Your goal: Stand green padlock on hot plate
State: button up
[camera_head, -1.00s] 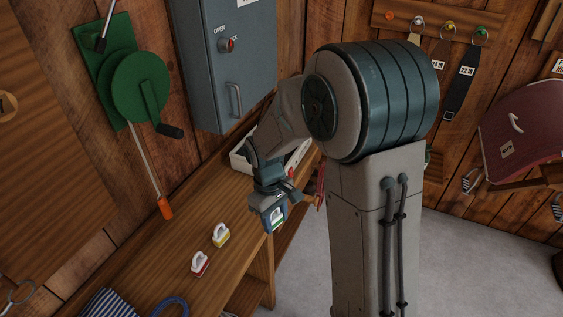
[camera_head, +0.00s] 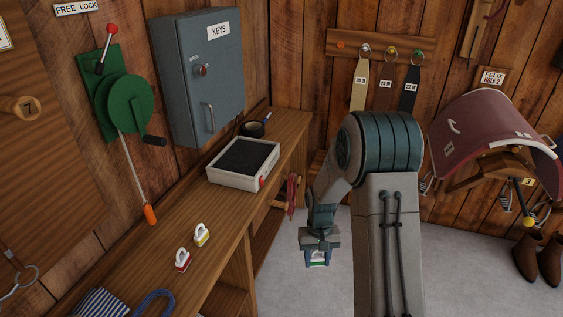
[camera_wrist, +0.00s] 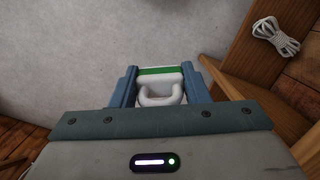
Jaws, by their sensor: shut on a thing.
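The green padlock (camera_head: 317,263), white with a green band, is between the fingers of my gripper (camera_head: 318,256). My gripper is shut on it and holds it over the floor, to the right of the bench. In the wrist view the padlock (camera_wrist: 160,86) shows its white shackle towards the palm, with a blue-grey finger on each side. The hot plate (camera_head: 243,163), a white box with a dark top and a red knob, stands on the bench, up and left of my gripper. Its top is bare.
A red padlock (camera_head: 183,261) and a yellow padlock (camera_head: 201,236) stand on the wooden bench (camera_head: 225,212). A grey key cabinet (camera_head: 197,85) hangs above. A coiled rope (camera_wrist: 275,36) shows in the wrist view.

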aim_at(255, 157)
jog(key=z, duration=0.7)
jog(key=k, duration=0.95)
jog(key=z, duration=0.85)
jog(key=i, duration=1.9)
jog(key=u, duration=1.4)
jog(key=i, duration=0.65)
jog(key=u, duration=0.75)
